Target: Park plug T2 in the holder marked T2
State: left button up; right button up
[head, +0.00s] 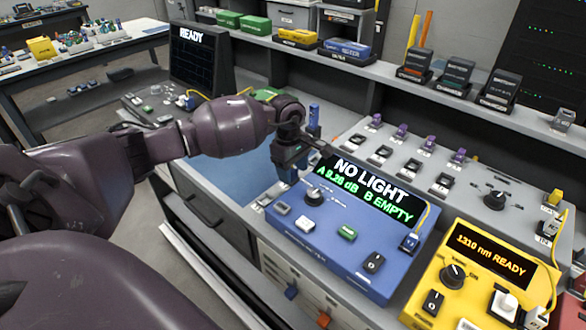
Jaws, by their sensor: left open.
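My left gripper (290,168) is open and hangs over the back left corner of the blue meter, above the blue mat. Its fingertips are small and partly hidden by the meter, and I see nothing held between them. Several purple plugs (401,130) stand in a row on the sloping grey panel (470,205). A row of dark holders (412,167) with small white labels lies in front of them. The labels are too small to read, so I cannot tell which plug or holder is T2. My right gripper is not in view.
The blue meter (335,245) reads "NO LIGHT", "B EMPTY". A yellow light source (480,262) reads "1310 nm READY" and has a yellow cable at its right. A shelf (390,72) with dark boxes runs behind. A blue mat (240,172) lies left of the meter.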

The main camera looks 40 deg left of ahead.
pick_arm(q)
jog(key=r, duration=0.6)
jog(key=a+r+p, duration=0.1)
jog(key=r, duration=0.2)
jog(key=shift+r, duration=0.25)
jog(key=shift+a+r, duration=0.15)
jog(key=shift+r, duration=0.5)
